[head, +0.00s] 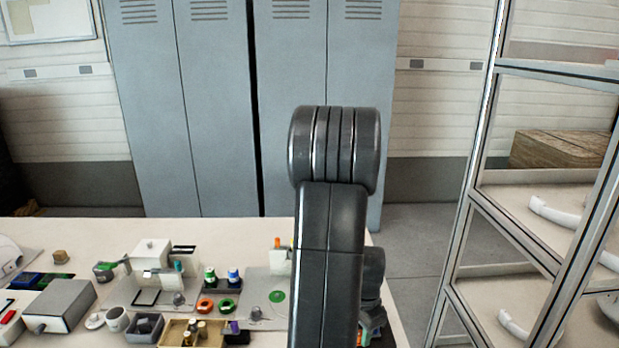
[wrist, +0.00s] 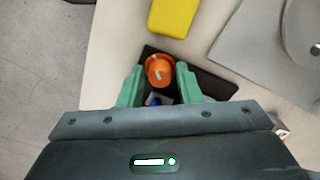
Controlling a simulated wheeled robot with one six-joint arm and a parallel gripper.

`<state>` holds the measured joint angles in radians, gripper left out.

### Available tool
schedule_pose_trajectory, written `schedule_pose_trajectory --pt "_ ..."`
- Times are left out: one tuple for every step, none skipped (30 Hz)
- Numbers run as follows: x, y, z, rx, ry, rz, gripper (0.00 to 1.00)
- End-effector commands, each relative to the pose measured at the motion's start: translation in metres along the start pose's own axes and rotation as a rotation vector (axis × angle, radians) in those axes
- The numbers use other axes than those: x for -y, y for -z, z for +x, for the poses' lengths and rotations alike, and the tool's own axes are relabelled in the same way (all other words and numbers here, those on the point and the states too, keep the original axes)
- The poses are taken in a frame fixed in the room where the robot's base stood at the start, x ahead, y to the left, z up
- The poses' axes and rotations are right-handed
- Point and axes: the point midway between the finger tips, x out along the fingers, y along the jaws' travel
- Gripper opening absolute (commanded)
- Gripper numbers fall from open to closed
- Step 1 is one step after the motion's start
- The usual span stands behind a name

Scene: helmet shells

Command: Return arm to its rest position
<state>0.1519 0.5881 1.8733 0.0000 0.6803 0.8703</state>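My arm (head: 328,230) rises in the foreground of the head view, its dark links bent over at the top. My gripper (wrist: 160,69) shows in the wrist view with its two green fingers spread apart. An orange round-topped object (wrist: 159,70) appears between the fingers, over or in a black tray (wrist: 216,84). I see no clear contact between the fingers and the orange object. A small blue part lies just below it, partly hidden. In the head view the gripper's fingers cannot be made out.
The white table (head: 60,232) holds a grey box (head: 66,305), a mug (head: 117,319), a wooden tray (head: 172,331) and several small parts. A metal-framed shelf (head: 470,190) stands at right. Grey lockers (head: 215,110) stand behind. A yellow object (wrist: 172,16) lies beyond the black tray.

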Motion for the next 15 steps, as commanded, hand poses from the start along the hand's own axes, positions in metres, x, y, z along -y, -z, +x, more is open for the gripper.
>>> schedule_pose_trajectory --pt "0.0 0.0 0.0 0.0 0.0 0.0 0.31" --pt "0.0 0.0 0.0 0.0 0.0 0.0 0.31" --pt "0.0 0.0 0.0 0.0 0.0 0.0 0.31" --pt "0.0 0.0 0.0 0.0 0.0 0.0 0.31" --pt "0.0 0.0 -0.001 0.0 0.0 0.0 0.31" --pt "0.0 0.0 -0.001 -0.001 0.001 0.001 0.31" --pt "0.0 0.0 -0.002 -0.001 0.001 0.001 0.31" --pt "0.0 0.0 -0.004 -0.001 0.002 0.002 0.31" --pt "0.001 0.001 -0.006 -0.002 0.002 0.004 0.31" --pt "0.001 0.001 -0.009 -0.002 0.002 0.005 0.31" --pt "0.001 0.001 -0.012 -0.002 0.002 0.006 0.31" --pt "0.001 0.001 -0.017 -0.003 0.004 0.006 0.31" --pt "0.001 0.001 -0.021 -0.003 0.004 0.005 0.31" --pt "0.001 0.001 -0.026 -0.004 0.004 0.005 0.31" --pt "0.001 0.001 -0.032 -0.004 0.004 0.005 0.31"
